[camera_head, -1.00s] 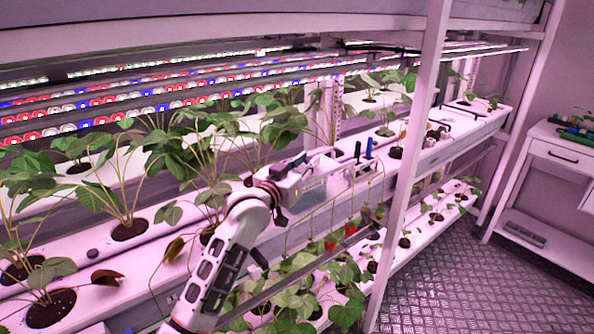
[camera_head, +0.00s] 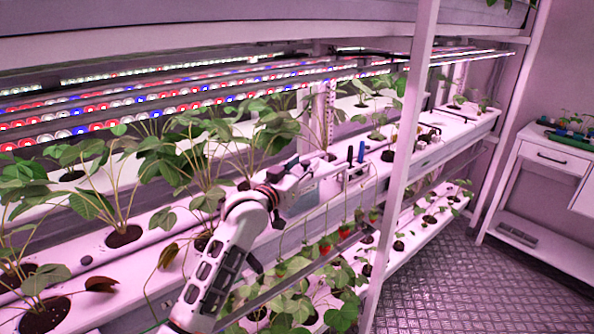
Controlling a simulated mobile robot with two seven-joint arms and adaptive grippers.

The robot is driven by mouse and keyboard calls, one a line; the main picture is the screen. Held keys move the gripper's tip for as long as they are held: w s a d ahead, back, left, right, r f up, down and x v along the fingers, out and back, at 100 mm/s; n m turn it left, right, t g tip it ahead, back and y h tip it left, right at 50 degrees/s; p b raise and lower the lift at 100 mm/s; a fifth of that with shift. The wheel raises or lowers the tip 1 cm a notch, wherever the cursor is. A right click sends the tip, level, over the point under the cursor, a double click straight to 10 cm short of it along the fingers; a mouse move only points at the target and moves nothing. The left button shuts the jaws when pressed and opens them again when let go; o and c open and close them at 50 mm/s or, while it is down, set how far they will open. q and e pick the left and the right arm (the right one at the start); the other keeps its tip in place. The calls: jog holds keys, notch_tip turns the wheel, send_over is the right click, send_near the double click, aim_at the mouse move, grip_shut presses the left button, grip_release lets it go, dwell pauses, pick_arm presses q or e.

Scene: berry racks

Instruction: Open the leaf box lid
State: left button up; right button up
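A small translucent grey box (camera_head: 309,204), which looks like the leaf box, sits on the front edge of the upper white planter channel, at the middle of the head view. A pale lid-like top shows above it, but I cannot tell whether it is raised. My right gripper is not in view.
Strawberry plants stand in the white channels (camera_head: 143,247) around my arm. Red berries (camera_head: 324,246) hang below the box. Blue and dark upright handles (camera_head: 361,152) stand to its right. A white rack post (camera_head: 402,180) rises further right. A white side table (camera_head: 545,160) stands beyond clear metal floor.

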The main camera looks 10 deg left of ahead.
pick_arm(q)
jog(key=v, duration=1.1)
jog(key=shift+s, duration=0.4)
jog(key=shift+a, duration=0.15)
